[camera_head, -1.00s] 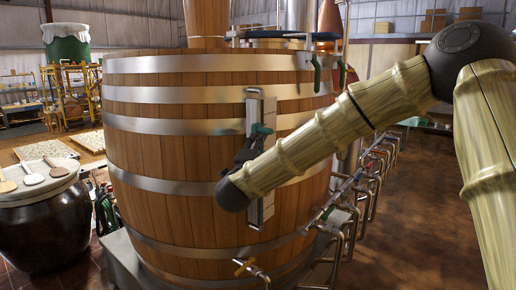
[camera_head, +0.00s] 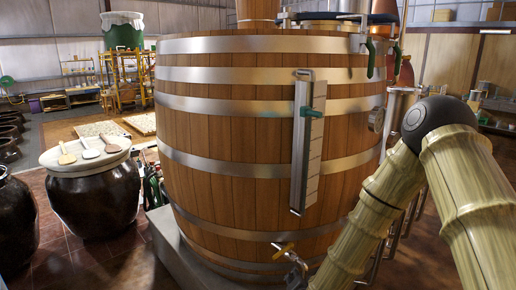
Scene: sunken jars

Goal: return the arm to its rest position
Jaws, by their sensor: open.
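My bamboo-look arm (camera_head: 385,200) is folded at a dark round elbow joint at the right. Its forearm slopes down and left and leaves the bottom edge of the picture. My gripper is out of view below, so its fingers and anything near them are hidden. The large wooden vat (camera_head: 225,145) with metal bands stands in the middle.
A brass-handled tap (camera_head: 283,250) sticks out low on the vat. A dark jar (camera_head: 95,200) with a pale lid holding several paddles stands at the left. Other dark jars line the left edge.

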